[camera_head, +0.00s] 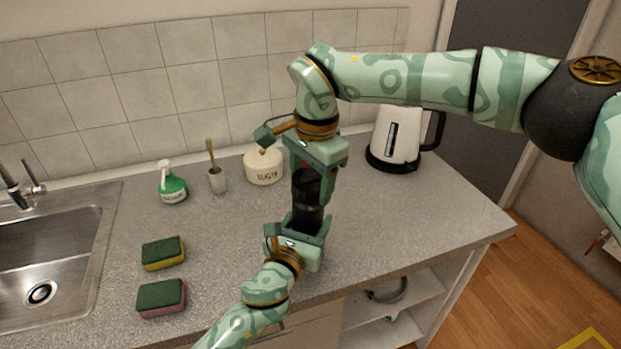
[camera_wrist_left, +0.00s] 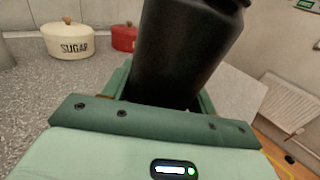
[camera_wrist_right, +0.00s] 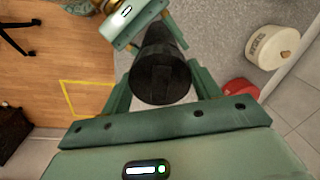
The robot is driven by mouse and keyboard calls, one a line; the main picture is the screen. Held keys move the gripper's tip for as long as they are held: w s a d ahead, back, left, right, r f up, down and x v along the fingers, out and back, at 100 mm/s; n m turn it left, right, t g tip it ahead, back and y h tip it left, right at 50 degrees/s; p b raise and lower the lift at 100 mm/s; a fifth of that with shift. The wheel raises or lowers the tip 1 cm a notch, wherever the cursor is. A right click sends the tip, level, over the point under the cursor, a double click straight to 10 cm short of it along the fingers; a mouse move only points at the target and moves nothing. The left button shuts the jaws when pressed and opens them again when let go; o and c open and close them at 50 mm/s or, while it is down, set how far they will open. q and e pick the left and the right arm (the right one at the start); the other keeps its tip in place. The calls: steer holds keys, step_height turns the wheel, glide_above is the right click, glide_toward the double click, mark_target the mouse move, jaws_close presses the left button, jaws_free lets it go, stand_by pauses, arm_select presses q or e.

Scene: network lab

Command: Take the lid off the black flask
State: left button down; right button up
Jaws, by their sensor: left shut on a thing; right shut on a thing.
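The black flask (camera_head: 306,215) stands roughly upright above the counter, between my two grippers. My left gripper (camera_head: 300,228) is shut on its body from the front; the flask body also fills the middle of the left wrist view (camera_wrist_left: 180,55). My right gripper (camera_head: 314,165) comes down from above and is shut on the black lid (camera_wrist_right: 160,82) at the flask's top. In the right wrist view the lid's round end sits between the fingers, with the flask body behind it. The seam between lid and body is not clear, so I cannot tell whether they are apart.
A cream sugar pot (camera_head: 263,168), a red pot (camera_wrist_left: 124,38), a green soap bottle (camera_head: 172,186) and a brush in a holder (camera_head: 217,180) stand behind. A white kettle (camera_head: 396,135) is at right. Two sponges (camera_head: 162,253) lie by the sink (camera_head: 50,265).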

mark_target(313, 181)
arm_select(q)
steer(key=shift+f, duration=0.1)
arm_select(e)
steer(key=shift+r, duration=0.15)
steer(key=shift+d+r, duration=0.1)
steer(key=shift+r, duration=0.8)
steer(key=shift+s+d+r, duration=0.1)
steer(key=shift+s+r, duration=0.05)
steer(key=shift+r, duration=0.85)
steer(key=shift+s+r, duration=0.1)
steer(key=shift+r, duration=0.9)
arm_select(q)
steer(key=shift+c, duration=1.9)
jaws_free()
